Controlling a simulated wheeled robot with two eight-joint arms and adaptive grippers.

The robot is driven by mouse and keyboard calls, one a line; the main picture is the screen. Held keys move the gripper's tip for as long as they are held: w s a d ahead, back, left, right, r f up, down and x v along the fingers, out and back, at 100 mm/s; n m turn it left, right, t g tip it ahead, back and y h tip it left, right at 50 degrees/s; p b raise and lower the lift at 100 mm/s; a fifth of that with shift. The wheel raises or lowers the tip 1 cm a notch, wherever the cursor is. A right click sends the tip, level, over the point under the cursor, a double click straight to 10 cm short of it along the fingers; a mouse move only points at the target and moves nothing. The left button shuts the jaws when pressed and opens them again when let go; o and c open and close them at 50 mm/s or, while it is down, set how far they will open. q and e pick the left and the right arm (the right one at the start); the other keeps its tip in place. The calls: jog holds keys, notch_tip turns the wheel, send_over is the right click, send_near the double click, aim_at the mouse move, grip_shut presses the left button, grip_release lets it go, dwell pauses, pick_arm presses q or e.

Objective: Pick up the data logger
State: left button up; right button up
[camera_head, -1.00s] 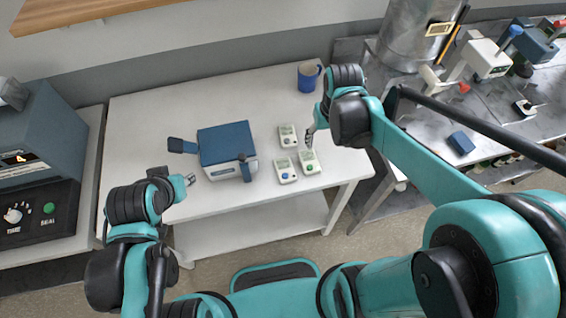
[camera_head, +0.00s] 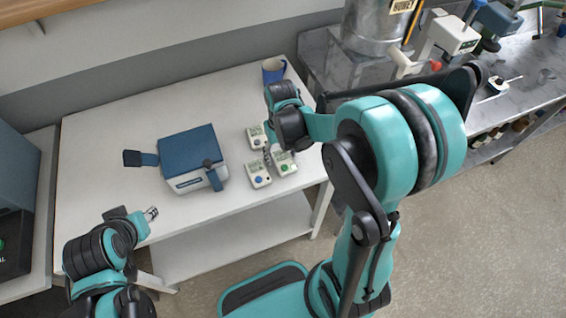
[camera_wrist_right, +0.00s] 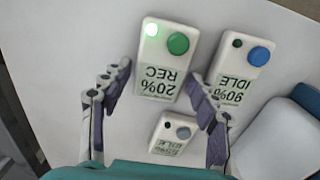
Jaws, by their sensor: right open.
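Three small white data loggers lie on the white table. One has a green button (camera_head: 285,164), a lit green lamp and a screen reading "20% REC" in the right wrist view (camera_wrist_right: 158,58). One has a blue button (camera_head: 258,175) and reads "90% IDLE" in the wrist view (camera_wrist_right: 240,70). A third, with a grey button (camera_wrist_right: 172,134), lies behind them in the head view (camera_head: 256,136). My right gripper (camera_wrist_right: 158,76) is open, its fingers on either side of the green-button logger, contact unclear. My left gripper (camera_head: 151,213) is over the table's front left; its jaw gap is unclear.
A blue-lidded box (camera_head: 188,160) with side handles stands left of the loggers. A blue mug (camera_head: 273,70) stands at the table's back right. A metal bench (camera_head: 520,85) with instruments is at the right. The table's (camera_head: 100,120) left part is clear.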

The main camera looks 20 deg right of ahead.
aim_at(283, 158)
jog(key=shift+c, duration=0.3)
jog(key=c, duration=0.9)
jog(key=shift+r, duration=0.15)
jog(key=shift+r, duration=0.3)
jog(key=r, duration=0.1)
jog(key=r+p, duration=0.2)
jog(key=r, duration=0.1)
jog(key=shift+s+d, duration=0.15)
jog(key=shift+s, duration=0.15)
jog(key=s+d+r+p, duration=0.1)
jog(key=s+d+r, duration=0.1)
jog(key=s, duration=0.3)
jog(key=s+d+r+p, duration=0.2)
jog(key=s+r, duration=0.2)
jog(key=s, duration=0.1)
jog(key=shift+d+p, duration=0.3)
